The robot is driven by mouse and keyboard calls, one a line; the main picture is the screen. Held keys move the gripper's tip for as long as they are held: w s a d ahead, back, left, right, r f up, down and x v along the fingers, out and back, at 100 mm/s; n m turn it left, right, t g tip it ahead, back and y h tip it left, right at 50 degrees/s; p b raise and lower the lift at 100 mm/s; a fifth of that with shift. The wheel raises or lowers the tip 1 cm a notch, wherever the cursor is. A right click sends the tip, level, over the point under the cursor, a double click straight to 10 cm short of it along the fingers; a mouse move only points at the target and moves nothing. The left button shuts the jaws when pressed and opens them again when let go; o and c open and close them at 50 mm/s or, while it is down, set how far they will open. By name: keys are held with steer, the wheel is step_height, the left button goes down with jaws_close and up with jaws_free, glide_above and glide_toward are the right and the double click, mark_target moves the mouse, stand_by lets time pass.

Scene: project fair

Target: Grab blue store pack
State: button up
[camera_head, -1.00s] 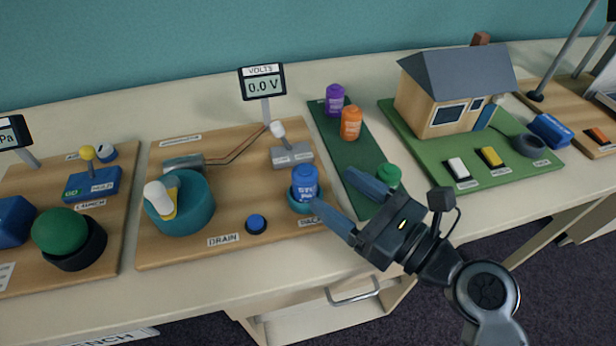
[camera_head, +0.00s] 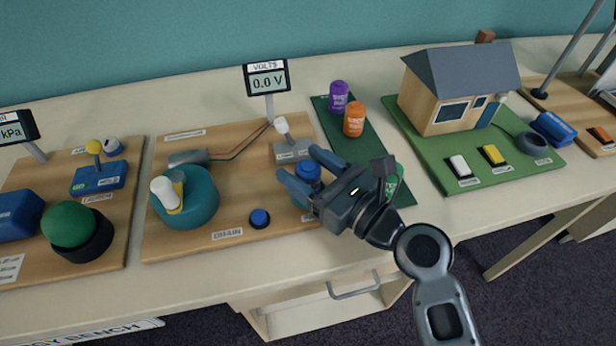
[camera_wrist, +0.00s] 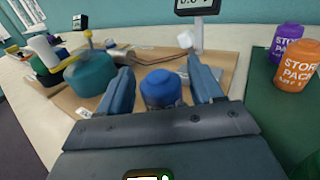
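The blue store pack (camera_head: 307,174) stands upright on the wooden board, at the dock on its right side. In the head view my gripper hides its lower part. In the wrist view the blue store pack (camera_wrist: 161,89) shows between my two fingers, its lower part hidden by the gripper body. My gripper (camera_head: 302,171) is open, with one finger on each side of the pack; it also shows in the wrist view (camera_wrist: 163,85). Gaps seem to remain between pack and fingers; contact is hard to tell.
Purple (camera_head: 338,98) and orange (camera_head: 354,120) packs stand on the green mat right of the board, with a green pack (camera_head: 396,180) partly behind my gripper. A grey lever switch (camera_head: 290,148) stands behind the blue pack. A teal drum (camera_head: 188,200) and blue button (camera_head: 259,218) are left.

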steer(key=c, duration=1)
